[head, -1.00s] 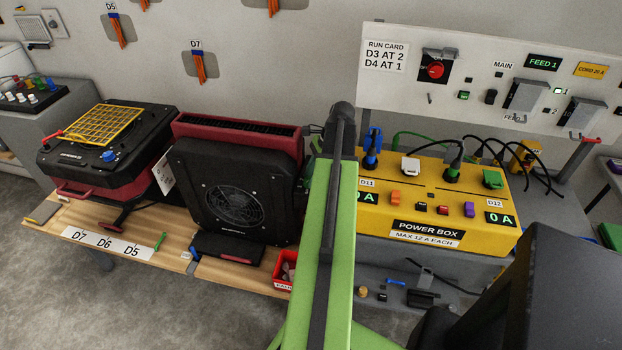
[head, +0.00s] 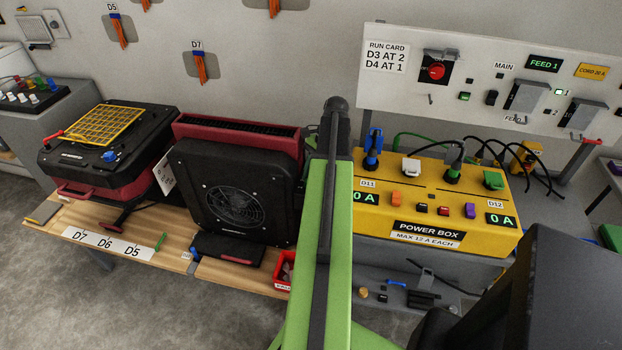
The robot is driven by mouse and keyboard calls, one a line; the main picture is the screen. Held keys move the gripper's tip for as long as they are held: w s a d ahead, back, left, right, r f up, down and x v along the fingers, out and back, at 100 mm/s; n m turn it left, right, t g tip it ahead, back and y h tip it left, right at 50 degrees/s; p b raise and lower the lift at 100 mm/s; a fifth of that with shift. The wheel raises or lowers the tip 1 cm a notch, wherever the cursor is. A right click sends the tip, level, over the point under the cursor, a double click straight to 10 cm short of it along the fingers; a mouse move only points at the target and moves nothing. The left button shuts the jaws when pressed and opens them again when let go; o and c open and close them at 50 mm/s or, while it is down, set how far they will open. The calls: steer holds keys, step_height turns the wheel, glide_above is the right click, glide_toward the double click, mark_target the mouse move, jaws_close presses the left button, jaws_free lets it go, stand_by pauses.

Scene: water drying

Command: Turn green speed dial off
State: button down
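I cannot make out a green speed dial for certain. The dial I see clearly is a blue one (head: 109,156) on the black and red machine with a yellow grille (head: 105,125) at the left. A black and red fan unit (head: 235,195) stands beside it on the bench; no green dial shows on its visible faces. My green arm rises through the middle of the head view and hides part of what lies behind it. My gripper is not in view.
A wooden bench (head: 150,213) carries both machines. The yellow power box (head: 430,241), with cords and coloured switches, stands right of my arm. A white panel (head: 440,110) with a run card is behind it. A red bin (head: 284,274) sits near the bench's front edge.

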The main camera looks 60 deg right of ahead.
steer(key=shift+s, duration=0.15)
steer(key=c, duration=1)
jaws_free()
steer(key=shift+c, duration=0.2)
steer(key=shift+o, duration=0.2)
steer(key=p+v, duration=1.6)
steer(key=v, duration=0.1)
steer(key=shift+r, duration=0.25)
